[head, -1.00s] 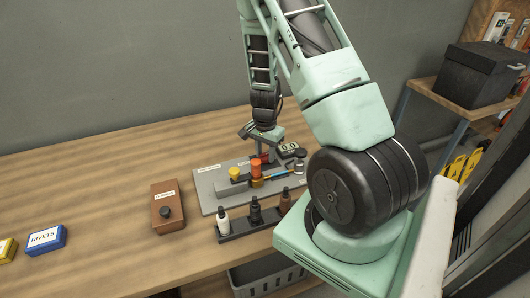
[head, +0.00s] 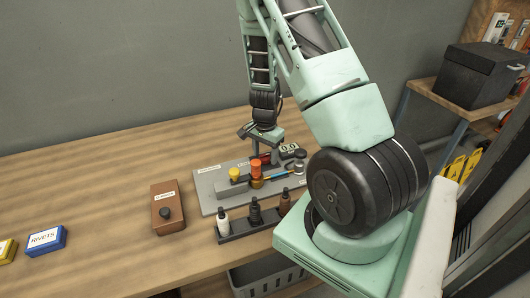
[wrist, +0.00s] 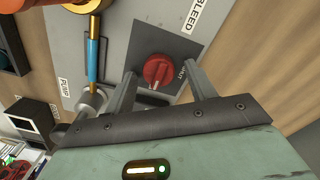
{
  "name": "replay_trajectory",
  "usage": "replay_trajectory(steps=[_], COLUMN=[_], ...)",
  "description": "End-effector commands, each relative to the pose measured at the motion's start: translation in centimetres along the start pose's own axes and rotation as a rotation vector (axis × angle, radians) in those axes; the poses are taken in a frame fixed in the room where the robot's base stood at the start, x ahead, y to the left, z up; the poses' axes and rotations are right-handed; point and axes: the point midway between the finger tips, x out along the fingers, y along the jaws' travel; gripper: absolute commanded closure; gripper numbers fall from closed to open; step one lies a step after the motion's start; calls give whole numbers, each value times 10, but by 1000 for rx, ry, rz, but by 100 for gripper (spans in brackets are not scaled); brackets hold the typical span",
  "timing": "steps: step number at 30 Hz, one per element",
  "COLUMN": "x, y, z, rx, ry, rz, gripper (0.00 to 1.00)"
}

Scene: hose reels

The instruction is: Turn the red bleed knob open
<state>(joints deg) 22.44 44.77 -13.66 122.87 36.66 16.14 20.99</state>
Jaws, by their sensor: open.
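The red bleed knob (wrist: 158,71) sits on a dark square plate beside the BLEED label (wrist: 191,14) in the wrist view. A white mark shows on the knob, and small lettering is on the plate to its right. My gripper (wrist: 160,88) is open, with one finger on each side of the knob and a gap to it. In the head view my gripper (head: 264,146) is over the back of the grey panel (head: 207,188). The knob is mostly hidden there by my gripper and the parts in front.
On the panel stand a yellow knob (head: 234,174), an orange knob (head: 256,168) and a blue rod (head: 276,173) near the PUMP label (wrist: 64,88). Bottles (head: 254,211) stand in front, and a brown box (head: 167,208) is left.

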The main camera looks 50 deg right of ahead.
Motion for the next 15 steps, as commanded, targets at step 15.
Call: replay_trajectory(steps=[15], x=[-78], y=[-2], z=[0], rx=[-5], ry=[2], rz=[-5], gripper=[44])
